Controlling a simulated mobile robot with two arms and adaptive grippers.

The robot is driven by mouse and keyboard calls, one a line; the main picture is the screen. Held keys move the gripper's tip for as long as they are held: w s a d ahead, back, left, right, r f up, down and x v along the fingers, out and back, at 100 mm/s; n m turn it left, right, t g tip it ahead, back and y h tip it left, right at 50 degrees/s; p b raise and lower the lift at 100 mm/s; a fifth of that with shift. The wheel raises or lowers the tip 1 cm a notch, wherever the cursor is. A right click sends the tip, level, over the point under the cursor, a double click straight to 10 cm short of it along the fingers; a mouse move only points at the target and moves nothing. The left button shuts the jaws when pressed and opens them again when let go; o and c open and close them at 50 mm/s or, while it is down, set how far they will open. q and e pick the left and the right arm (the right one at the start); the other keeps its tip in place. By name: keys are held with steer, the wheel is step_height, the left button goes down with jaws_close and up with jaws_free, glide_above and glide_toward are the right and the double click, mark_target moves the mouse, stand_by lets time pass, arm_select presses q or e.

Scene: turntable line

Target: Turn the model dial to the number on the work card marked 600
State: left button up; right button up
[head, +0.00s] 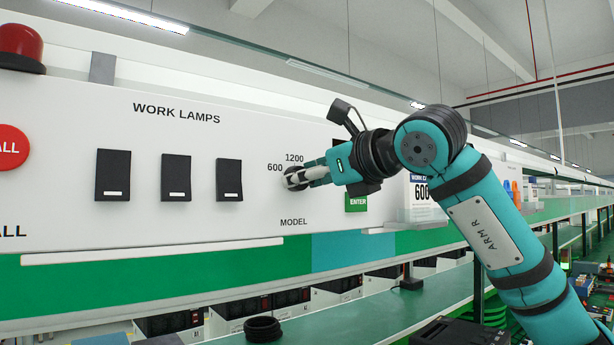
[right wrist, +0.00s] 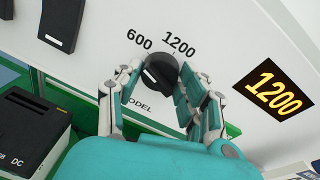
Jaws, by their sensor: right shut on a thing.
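The model dial (right wrist: 157,68) is a black round knob on the white panel, with the printed numbers 600 and 1200 above it. In the head view the dial (head: 291,177) is mostly hidden by my right gripper (head: 307,177). In the right wrist view my right gripper (right wrist: 161,79) has its fingers on both sides of the dial, shut on it. The amber display (right wrist: 273,92) reads 1200. The work card (head: 422,191) marked 600 stands to the right of the dial, partly behind my right arm. My left gripper is not in view.
Three black lamp switches (head: 176,178) sit left of the dial. A green ENTER button (head: 356,202) is just right of it, under my wrist. A red call button (head: 10,147) is at the far left. A green shelf with a black ring (head: 262,329) lies below.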

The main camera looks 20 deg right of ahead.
steer(key=o, duration=1.2)
steer(key=shift+c, duration=0.2)
steer(key=v, duration=1.2)
steer(key=shift+f, duration=0.1)
